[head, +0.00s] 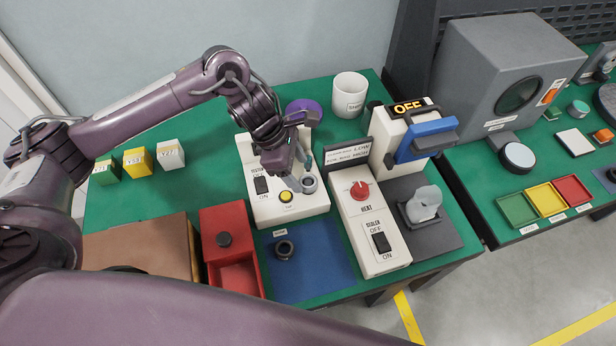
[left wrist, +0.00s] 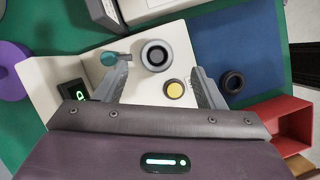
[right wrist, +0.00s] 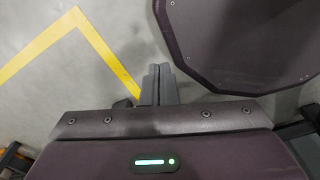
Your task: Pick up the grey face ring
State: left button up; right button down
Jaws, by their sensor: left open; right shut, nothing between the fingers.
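The grey face ring (head: 310,185) sits on the white test device (head: 262,205), right of its yellow button (head: 286,197). In the left wrist view the grey face ring (left wrist: 145,57) lies just ahead of and between the spread fingertips, its dark centre facing up. My left gripper (head: 300,176) is open and empty, reaching down over the device close to the ring. The open fingers also show in the left wrist view (left wrist: 160,78). My right gripper (right wrist: 159,72) is shut and empty above the grey floor, away from the table items.
A dark ring (head: 284,250) lies on the blue mat (head: 320,280). A red bin (head: 224,222) stands left of the mat. The white heat unit (head: 365,225) stands right of the device. A white cup (head: 349,95) and purple disc (head: 304,107) are behind.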

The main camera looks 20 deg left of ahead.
aim_at(309, 182)
pick_arm(q)
jog(key=x, duration=0.2)
jog(key=p+x, duration=0.1)
jog(key=shift+w+d+f, duration=0.25)
jog(key=shift+d, duration=0.05)
jog(key=shift+f, duration=0.3)
pick_arm(e)
jog(key=shift+w+a+r, duration=0.1)
jog(key=shift+w+r, duration=0.85)
jog(key=shift+r, duration=0.1)
pick_arm(q)
jog(key=shift+c, duration=0.4)
jog(key=c, duration=1)
pick_arm(e)
jog(key=shift+s+a, duration=0.25)
jog(key=shift+s, duration=0.05)
